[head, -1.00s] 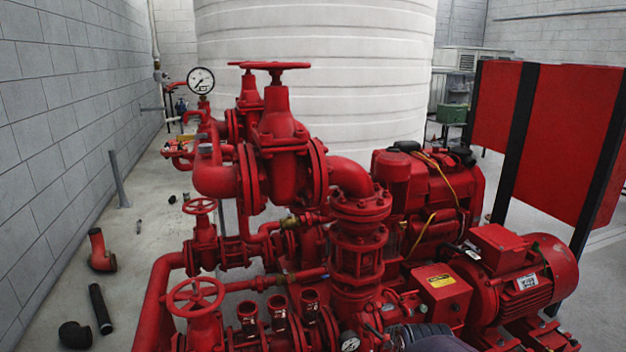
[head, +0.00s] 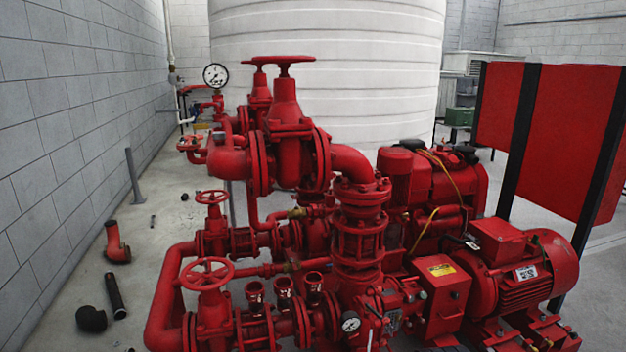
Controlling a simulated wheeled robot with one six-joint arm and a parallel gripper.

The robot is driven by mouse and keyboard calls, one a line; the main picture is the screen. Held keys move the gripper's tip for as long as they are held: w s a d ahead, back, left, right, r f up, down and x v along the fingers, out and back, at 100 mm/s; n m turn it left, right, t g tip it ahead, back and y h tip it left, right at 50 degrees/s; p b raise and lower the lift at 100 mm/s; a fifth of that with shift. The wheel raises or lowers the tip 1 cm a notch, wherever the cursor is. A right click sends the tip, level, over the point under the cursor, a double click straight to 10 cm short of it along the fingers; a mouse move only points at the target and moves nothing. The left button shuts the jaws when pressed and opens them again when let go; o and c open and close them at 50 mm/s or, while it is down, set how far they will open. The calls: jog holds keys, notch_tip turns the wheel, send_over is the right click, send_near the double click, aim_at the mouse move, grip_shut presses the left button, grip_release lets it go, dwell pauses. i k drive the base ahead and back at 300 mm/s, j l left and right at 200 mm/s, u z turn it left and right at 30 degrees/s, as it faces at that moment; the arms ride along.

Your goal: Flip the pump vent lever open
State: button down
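The red pump (head: 362,235) stands upright in the middle of the head view, with flanged pipes and valves joined to it. Low on its front is a small round white-faced gauge (head: 350,323). A small thin part (head: 373,311) just right of the gauge may be the vent lever. It is too small to tell for sure, or to see how it is set. My gripper is not in view.
Red handwheels (head: 207,273) and open-topped red fittings (head: 283,288) crowd the front left.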

aim_at(369, 307)
jog(key=k+l+z, duration=0.1)
jog(key=l, duration=0.25)
jog(key=k+j, duration=0.1)
jog(key=i+l, duration=0.45)
jog(key=i+l+u, duration=0.1)
jog(key=i+l, duration=0.35)
jog(key=i, duration=0.25)
